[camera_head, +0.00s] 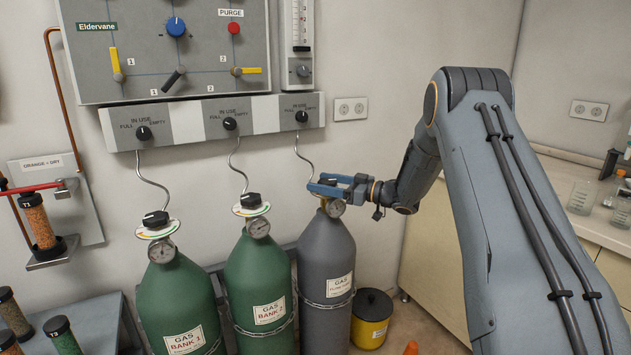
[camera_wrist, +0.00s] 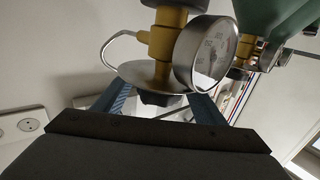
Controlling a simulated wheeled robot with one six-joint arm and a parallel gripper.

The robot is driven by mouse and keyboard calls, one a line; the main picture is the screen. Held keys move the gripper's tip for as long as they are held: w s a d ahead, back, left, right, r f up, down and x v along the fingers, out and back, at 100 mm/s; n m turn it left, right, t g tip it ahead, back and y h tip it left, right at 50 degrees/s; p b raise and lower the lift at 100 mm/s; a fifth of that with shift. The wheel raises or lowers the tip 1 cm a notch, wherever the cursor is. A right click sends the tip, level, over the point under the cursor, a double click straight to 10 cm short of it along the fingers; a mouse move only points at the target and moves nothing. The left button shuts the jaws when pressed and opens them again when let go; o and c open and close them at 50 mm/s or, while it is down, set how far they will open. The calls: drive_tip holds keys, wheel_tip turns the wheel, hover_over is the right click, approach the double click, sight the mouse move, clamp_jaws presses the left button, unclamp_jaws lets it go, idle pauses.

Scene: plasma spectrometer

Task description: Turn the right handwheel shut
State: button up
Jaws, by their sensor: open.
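The right handwheel belongs to the grey gas cylinder (camera_head: 326,262), the rightmost of three. In the head view my gripper (camera_head: 325,187) is at the top of that cylinder and hides most of the handwheel. The wrist view is upside down: the black handwheel (camera_wrist: 160,98) shows beyond a metal disc (camera_wrist: 150,76), between the two blue fingers of my gripper (camera_wrist: 160,106). The fingers are open, one on each side of it; I cannot tell whether they touch it. The pressure gauge (camera_head: 335,207) sits just below my gripper and shows large in the wrist view (camera_wrist: 205,55).
Two green cylinders (camera_head: 178,300) (camera_head: 258,285) with black handwheels stand to the left. A thin bent pipe (camera_head: 300,158) runs from the wall panel (camera_head: 215,120) down close to my gripper. A yellow bin (camera_head: 371,318) stands on the floor at right.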

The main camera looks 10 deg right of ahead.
drive_tip(key=shift+x, duration=1.45)
drive_tip(key=shift+c, duration=0.4)
drive_tip(key=c, duration=1)
